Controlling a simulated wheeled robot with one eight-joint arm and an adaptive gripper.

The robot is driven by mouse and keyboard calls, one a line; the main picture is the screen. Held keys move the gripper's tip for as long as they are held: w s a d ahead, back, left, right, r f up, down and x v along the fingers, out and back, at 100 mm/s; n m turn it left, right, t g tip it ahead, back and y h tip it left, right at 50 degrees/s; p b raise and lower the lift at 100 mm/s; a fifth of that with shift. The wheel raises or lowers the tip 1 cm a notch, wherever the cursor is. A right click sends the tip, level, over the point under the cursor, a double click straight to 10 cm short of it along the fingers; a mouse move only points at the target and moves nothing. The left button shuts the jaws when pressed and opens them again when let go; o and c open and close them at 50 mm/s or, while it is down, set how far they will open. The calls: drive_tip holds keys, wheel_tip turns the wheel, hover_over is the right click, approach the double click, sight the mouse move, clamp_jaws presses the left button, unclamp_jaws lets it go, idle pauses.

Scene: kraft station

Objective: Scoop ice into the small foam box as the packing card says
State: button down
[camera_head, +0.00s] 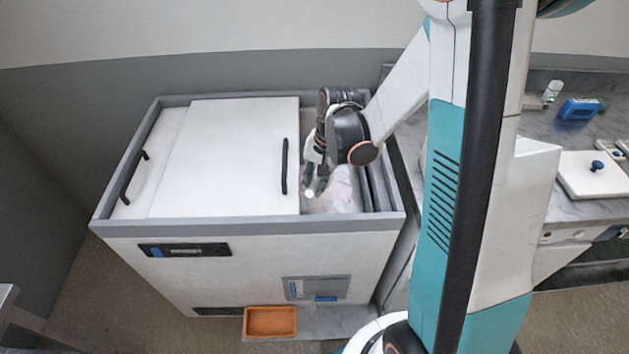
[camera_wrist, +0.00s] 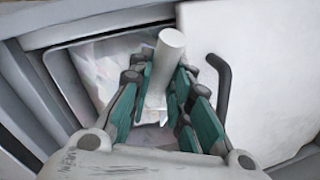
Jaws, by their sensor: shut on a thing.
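A white chest (camera_head: 250,258) stands on the floor, its right end open under a white sliding lid (camera_head: 225,150). Pale, ice-like contents (camera_head: 340,192) show in the opening, and also in the wrist view (camera_wrist: 105,65). My gripper (camera_head: 318,185) reaches down into this opening. In the wrist view my gripper (camera_wrist: 160,100) is shut on a white rod-like handle (camera_wrist: 168,52), held between its green-padded fingers. The handle looks like part of a scoop; its far end is hidden. I cannot make out the small foam box or a packing card.
The lid has a dark handle (camera_head: 284,166) at the opening's left edge. An orange tray (camera_head: 270,322) lies in front of the chest. A marble counter (camera_head: 535,165) on the right carries a blue device (camera_head: 580,109) and a white lid-like panel with a blue knob (camera_head: 597,165).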

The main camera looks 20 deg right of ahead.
sight(317, 179)
drive_tip(key=shift+w+d+f+g+b, duration=0.5)
drive_tip(key=shift+w+d+f+b, duration=0.6)
drive_tip(key=shift+f+b, duration=3.9)
drive_tip(key=shift+w+d+f+p, duration=1.45)
drive_tip(key=shift+w+d+f, duration=0.1)
drive_tip(key=shift+w, duration=0.6)
drive_tip(key=shift+t+h, duration=0.4)
drive_tip(key=shift+t, duration=0.5)
drive_tip(key=shift+s+a+r+p, duration=0.2)
drive_tip(key=shift+r+p, duration=0.25)
drive_tip(key=shift+r, duration=0.35)
drive_tip(key=shift+s+a+r+p, duration=0.2)
drive_tip(key=shift+r+p, duration=0.25)
drive_tip(key=shift+r, duration=0.4)
drive_tip(key=shift+s+a+r+p, duration=0.1)
drive_tip(key=shift+s+r+p, duration=0.1)
drive_tip(key=shift+r+p, duration=0.45)
drive_tip(key=shift+s+a+r+t+h+p, duration=0.3)
drive_tip(key=shift+s+a+r+p, duration=0.25)
drive_tip(key=shift+r+p, duration=1.35)
drive_tip(key=shift+s+a+r+t+h+p, duration=0.25)
drive_tip(key=shift+s+a+r+t+p, duration=0.45)
drive_tip(key=shift+r, duration=2.25)
drive_tip(key=shift+s+a+r+t+h+p, duration=0.1)
drive_tip(key=shift+s+a+r+h+p, duration=0.3)
drive_tip(key=shift+r+p, duration=1.55)
drive_tip(key=shift+s+d+r+b, duration=0.1)
drive_tip(key=shift+d+r+b, duration=0.1)
drive_tip(key=shift+r+b, duration=0.25)
drive_tip(key=shift+r, duration=0.1)
